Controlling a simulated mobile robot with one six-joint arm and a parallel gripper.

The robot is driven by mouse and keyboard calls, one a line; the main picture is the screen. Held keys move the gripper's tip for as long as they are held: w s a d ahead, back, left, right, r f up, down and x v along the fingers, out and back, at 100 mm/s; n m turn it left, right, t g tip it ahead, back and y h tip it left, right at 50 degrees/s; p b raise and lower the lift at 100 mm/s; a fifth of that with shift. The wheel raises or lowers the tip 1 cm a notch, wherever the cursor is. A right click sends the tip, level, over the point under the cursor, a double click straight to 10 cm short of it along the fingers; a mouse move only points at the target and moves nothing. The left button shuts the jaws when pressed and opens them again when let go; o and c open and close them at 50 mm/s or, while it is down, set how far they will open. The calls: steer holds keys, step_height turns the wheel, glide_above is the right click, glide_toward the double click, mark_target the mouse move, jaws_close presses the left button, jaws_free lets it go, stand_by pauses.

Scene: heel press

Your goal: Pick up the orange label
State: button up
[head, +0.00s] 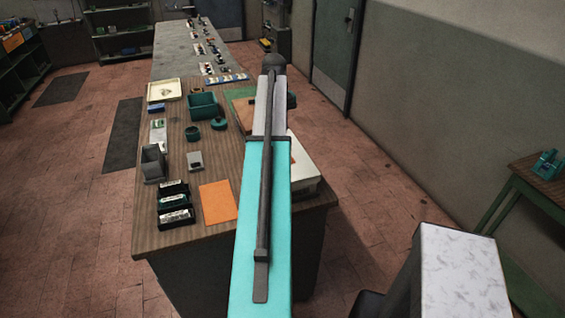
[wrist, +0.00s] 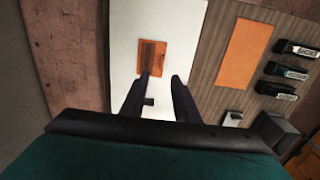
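Two orange things show in the wrist view. A small orange piece (wrist: 152,49) with a darker brown patch lies on a white flat surface (wrist: 194,30), just ahead of my fingertips. I cannot tell if it is touched. A larger plain orange sheet (wrist: 249,55) lies on the brown worktop to its right; the head view also shows this sheet (head: 218,202) near the front of the bench. My gripper (wrist: 160,76) is open, its two dark fingers apart above the white surface with nothing held between them.
Several black label-fronted boxes (head: 174,205) stand left of the sheet on the bench (head: 190,236). A grey holder (head: 153,164) and a green bin (head: 203,106) stand further back. In the wrist view a small dark block (wrist: 149,101) shows between my fingers.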

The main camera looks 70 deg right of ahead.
steer(key=shift+f+b, duration=0.55)
steer(key=shift+f, duration=0.85)
steer(key=shift+s+a+f+b, duration=0.1)
steer(key=shift+f+b, duration=0.85)
steer(key=shift+f, duration=0.35)
steer(key=shift+a+f+b, duration=0.1)
steer(key=shift+f+b, duration=0.8)
steer(key=shift+f, duration=0.35)
steer(key=shift+c, duration=0.4)
jaws_close()
